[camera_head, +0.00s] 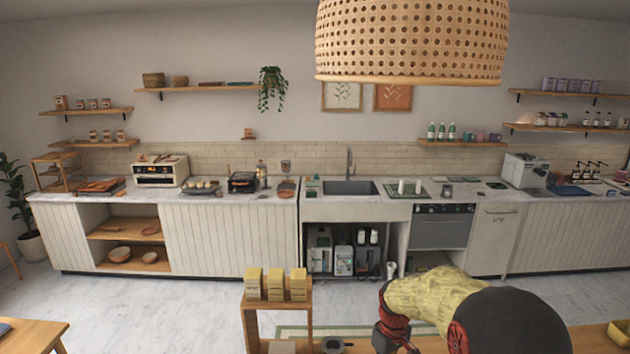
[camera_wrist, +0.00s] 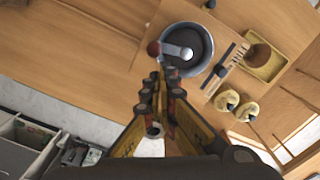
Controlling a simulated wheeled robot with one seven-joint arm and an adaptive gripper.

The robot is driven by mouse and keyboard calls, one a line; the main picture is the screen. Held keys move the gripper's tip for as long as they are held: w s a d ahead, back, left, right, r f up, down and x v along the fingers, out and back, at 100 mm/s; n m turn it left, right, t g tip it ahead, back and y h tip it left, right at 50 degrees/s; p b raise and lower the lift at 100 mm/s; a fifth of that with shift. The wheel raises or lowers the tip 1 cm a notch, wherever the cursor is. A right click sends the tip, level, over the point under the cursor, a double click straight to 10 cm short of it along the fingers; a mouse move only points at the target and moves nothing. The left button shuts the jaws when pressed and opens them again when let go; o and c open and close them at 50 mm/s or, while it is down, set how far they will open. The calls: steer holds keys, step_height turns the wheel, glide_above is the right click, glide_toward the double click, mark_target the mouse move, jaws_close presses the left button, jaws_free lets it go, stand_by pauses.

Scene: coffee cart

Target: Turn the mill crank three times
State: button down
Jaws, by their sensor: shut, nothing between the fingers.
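The mill (camera_wrist: 203,68) shows in the wrist view from above as a round dark bowl with a pale metal rim. Its crank (camera_wrist: 176,51) is a pale arm reaching left across the top, with a reddish-brown knob (camera_wrist: 153,48) at the left rim. My gripper (camera_wrist: 167,76) is shut and empty, its fingertips just below the knob and at the lower left of the mill; I cannot tell whether they touch it. A dark round top at the bottom edge of the head view (camera_head: 332,345) may be the mill. My arm hides part of the table there.
Right of the mill are a slotted wooden rack (camera_wrist: 228,71), a yellow tray (camera_wrist: 268,68) and two yellowish round items (camera_wrist: 227,100). The wooden top (camera_wrist: 85,60) to the left is mostly clear. In the head view a small wooden stand (camera_head: 278,308) bears yellow packages (camera_head: 275,284).

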steer(key=shift+f+b, duration=0.95)
steer(key=shift+f, duration=0.7)
steer(key=shift+r, duration=0.2)
stand_by(0.3)
steer(key=shift+r+p, duration=0.35)
steer(key=shift+r, duration=0.4)
steer(key=shift+s+d, duration=0.45)
steer(key=shift+d, duration=0.15)
steer(key=shift+w+a, duration=0.25)
steer(key=shift+w, duration=0.35)
step_height(320, 180, up, 7)
steer(key=p, duration=0.4)
stand_by(0.3)
